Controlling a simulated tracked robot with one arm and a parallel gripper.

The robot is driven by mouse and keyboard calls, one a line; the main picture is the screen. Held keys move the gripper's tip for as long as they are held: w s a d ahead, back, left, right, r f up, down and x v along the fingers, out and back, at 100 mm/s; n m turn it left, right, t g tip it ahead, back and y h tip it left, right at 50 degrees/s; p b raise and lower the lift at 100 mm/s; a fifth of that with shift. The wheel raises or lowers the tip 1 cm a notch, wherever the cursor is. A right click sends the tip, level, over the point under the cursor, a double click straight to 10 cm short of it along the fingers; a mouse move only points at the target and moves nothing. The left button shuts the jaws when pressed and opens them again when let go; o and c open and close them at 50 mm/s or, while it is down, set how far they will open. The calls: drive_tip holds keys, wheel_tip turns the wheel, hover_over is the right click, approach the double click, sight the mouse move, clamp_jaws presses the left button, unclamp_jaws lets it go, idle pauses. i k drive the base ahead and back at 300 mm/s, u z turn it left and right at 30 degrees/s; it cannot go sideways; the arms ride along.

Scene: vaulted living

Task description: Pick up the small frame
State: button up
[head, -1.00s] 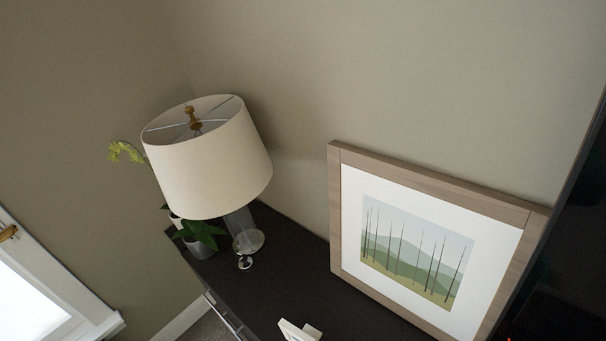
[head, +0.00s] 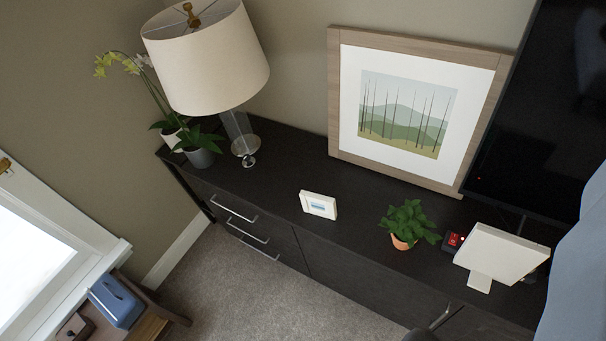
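The small frame (head: 318,205) is white with a small blue picture. It stands on the dark cabinet (head: 290,165) near its front edge, left of the small potted plant and in front of the large framed picture. Nothing covers it. My gripper does not show in the head view, so I cannot see its fingers or how far they are from the frame.
A white-shaded lamp (head: 207,62) and potted plants (head: 198,148) stand at the cabinet's left end. The large framed picture (head: 490,100) leans on the wall. A small green plant (head: 408,222), a white panel on a stand (head: 499,253) and a dark screen (head: 545,110) are at right.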

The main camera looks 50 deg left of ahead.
sight(321, 206)
drive_tip(key=k, duration=0.75)
drive_tip(key=u, duration=0.9)
drive_tip(key=i, duration=1.5)
drive_tip(key=z, duration=0.6)
drive_tip(key=i, duration=0.45)
drive_tip(key=z, duration=0.4)
